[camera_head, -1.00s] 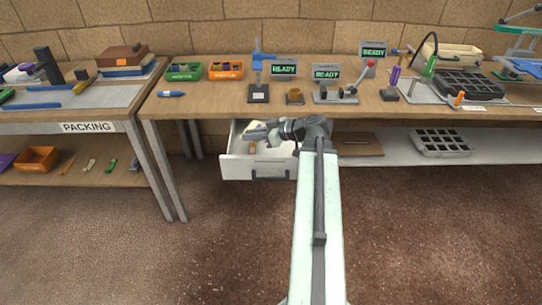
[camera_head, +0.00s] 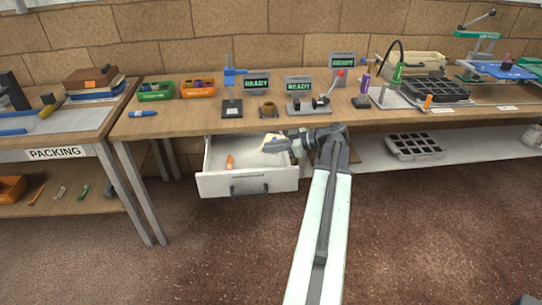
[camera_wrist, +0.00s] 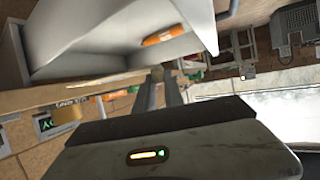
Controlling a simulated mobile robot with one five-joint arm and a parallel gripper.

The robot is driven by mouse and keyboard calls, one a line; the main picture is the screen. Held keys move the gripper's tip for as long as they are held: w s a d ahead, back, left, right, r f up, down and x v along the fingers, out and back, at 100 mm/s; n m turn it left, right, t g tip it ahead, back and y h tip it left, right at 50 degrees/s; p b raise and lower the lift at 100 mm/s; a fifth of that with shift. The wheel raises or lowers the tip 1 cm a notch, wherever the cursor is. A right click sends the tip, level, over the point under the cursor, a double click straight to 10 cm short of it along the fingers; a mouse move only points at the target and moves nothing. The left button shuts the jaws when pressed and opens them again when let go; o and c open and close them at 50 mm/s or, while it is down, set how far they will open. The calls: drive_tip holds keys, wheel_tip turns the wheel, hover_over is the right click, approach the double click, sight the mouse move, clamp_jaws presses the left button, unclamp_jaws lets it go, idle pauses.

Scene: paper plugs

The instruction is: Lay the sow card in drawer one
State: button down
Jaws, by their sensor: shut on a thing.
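An open white drawer (camera_head: 240,183) with a dark handle hangs under the workbench; I see no readable number on it. My gripper (camera_head: 268,146) is over the right part of the drawer, near its right wall. It is shut on a small pale yellow piece, likely the sow card (camera_head: 272,138), of which only a little shows; no print on it is legible. In the wrist view the two fingers (camera_wrist: 163,75) point toward the drawer's pale wall (camera_wrist: 95,35), close together. I cannot tell whether the card touches the drawer.
An orange item (camera_head: 229,162) lies in the left part of the drawer. The bench top (camera_head: 190,120) above carries a blue marker, bins, a brass cup and a lever press. A packing table (camera_head: 60,142) stands at left. The drawer's middle floor looks clear.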

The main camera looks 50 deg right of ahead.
sight(277, 154)
wheel_tip(277, 154, down, 4)
drive_tip(key=b, duration=0.3)
drive_tip(key=shift+b, duration=0.35)
drive_tip(key=shift+r, duration=0.25)
drive_tip(key=shift+f, duration=0.15)
drive_tip(key=c, duration=1.4)
unclamp_jaws()
drive_tip(key=shift+c, duration=0.2)
drive_tip(key=shift+r, duration=0.25)
drive_tip(key=p+v, duration=0.5)
drive_tip(key=v, duration=0.7)
